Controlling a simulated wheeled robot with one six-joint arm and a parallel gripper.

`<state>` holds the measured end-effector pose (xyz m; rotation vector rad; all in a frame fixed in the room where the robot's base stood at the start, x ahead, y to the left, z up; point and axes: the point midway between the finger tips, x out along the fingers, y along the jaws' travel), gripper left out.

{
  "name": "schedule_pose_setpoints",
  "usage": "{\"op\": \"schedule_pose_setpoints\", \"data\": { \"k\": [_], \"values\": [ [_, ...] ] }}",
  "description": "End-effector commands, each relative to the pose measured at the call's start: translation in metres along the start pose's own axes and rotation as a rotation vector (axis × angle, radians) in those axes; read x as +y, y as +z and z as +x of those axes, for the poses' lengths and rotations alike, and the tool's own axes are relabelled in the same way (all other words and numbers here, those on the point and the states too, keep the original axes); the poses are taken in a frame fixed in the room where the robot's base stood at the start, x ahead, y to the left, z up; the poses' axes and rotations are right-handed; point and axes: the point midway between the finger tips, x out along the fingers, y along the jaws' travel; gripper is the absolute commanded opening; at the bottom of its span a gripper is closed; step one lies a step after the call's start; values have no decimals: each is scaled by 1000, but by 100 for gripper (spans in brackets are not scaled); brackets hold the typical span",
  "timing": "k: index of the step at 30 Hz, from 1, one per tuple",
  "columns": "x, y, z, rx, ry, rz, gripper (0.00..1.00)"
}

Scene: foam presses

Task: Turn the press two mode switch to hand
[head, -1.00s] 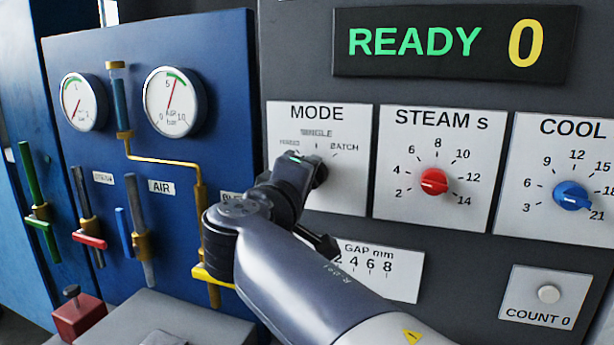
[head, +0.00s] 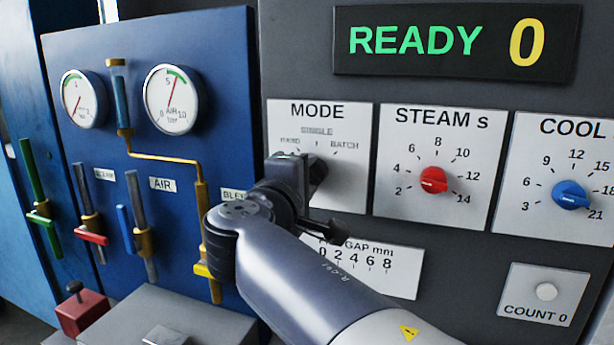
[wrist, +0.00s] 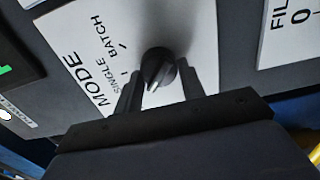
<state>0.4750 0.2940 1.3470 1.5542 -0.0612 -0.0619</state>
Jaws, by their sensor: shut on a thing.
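The MODE switch is a black knob (head: 319,172) on a white plate (head: 345,190) on the dark panel, marked HAND, SINGLE and BATCH. My gripper (head: 305,172) is at the knob's left in the head view. In the wrist view my gripper (wrist: 160,88) has one finger on each side of the knob (wrist: 158,66) and is shut on it. The knob's white pointer points down and slightly left there, past SINGLE on the side away from BATCH. The HAND mark is hidden in the wrist view, so I cannot tell whether the pointer meets it exactly.
A red STEAM knob (head: 433,180) and a blue COOL knob (head: 570,195) are to the right. The display (head: 456,41) reads READY 0. A GAP scale (head: 385,268) is below, partly behind my arm. A blue panel (head: 215,90) with gauges and valve levers stands left.

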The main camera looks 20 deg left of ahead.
Motion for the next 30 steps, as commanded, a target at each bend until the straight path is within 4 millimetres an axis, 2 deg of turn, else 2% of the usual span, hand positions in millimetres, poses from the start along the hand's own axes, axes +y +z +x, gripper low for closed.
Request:
{"op": "schedule_pose_setpoints", "data": {
  "k": [3,4,11,20,23,30],
  "values": [
    [-1,0,0,1,-2,-1,15],
    [-1,0,0,1,-2,-1,40],
    [-1,0,0,1,-1,0,59],
    [0,0,-3,2,0,1,60],
    [-1,-1,-12,3,1,2,60],
    [-2,-1,-57,6,0,2,60]
  ]
}}
